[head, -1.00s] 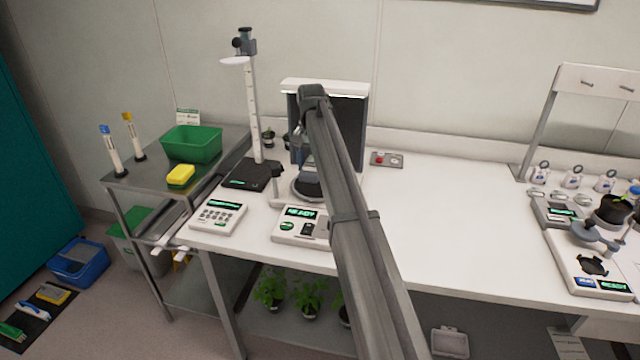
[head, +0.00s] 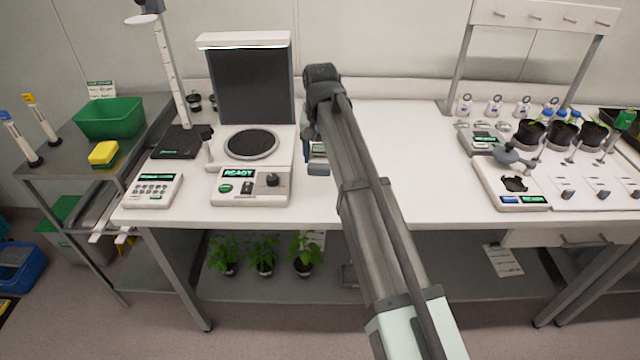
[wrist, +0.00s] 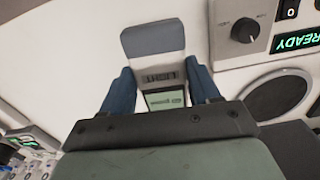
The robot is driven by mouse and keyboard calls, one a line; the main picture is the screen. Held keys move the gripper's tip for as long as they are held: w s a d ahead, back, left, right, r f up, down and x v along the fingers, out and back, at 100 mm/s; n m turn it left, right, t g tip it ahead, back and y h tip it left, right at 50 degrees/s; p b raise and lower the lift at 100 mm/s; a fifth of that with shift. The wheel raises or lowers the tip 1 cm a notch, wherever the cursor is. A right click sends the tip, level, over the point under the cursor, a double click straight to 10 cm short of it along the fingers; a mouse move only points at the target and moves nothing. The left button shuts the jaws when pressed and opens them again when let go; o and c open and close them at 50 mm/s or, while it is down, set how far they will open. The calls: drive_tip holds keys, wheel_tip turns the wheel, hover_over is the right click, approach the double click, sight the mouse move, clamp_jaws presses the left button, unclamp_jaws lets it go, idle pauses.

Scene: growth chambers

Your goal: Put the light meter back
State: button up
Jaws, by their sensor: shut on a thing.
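The light meter (wrist: 154,42) shows in the wrist view as a small device with a grey-blue rounded end, a "LIGHT" label and a green screen. My gripper (wrist: 162,90) is shut on it, with one blue finger on each side. In the head view the meter (head: 318,168) shows only in part, left of my arm. It is over the white bench, just right of the imaging station (head: 250,200) with the "READY" display. My arm hides most of the gripper there. I cannot tell whether the meter touches the bench.
The station has a round dark turntable (head: 251,145) and a dark back panel (head: 254,85). A keypad device (head: 152,190) and a height stand (head: 178,142) are to its left. Scales (head: 510,186) and dark pots (head: 562,134) are at the right. The bench (head: 410,150) between is clear.

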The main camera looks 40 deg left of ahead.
sight(320, 193)
drive_tip(key=shift+n, duration=0.3)
drive_tip(key=shift+f, duration=4.95)
drive_tip(key=shift+f, duration=0.15)
drive_tip(key=o, duration=1.3)
wheel_tip(320, 193, up, 12)
drive_tip(key=shift+r, duration=0.15)
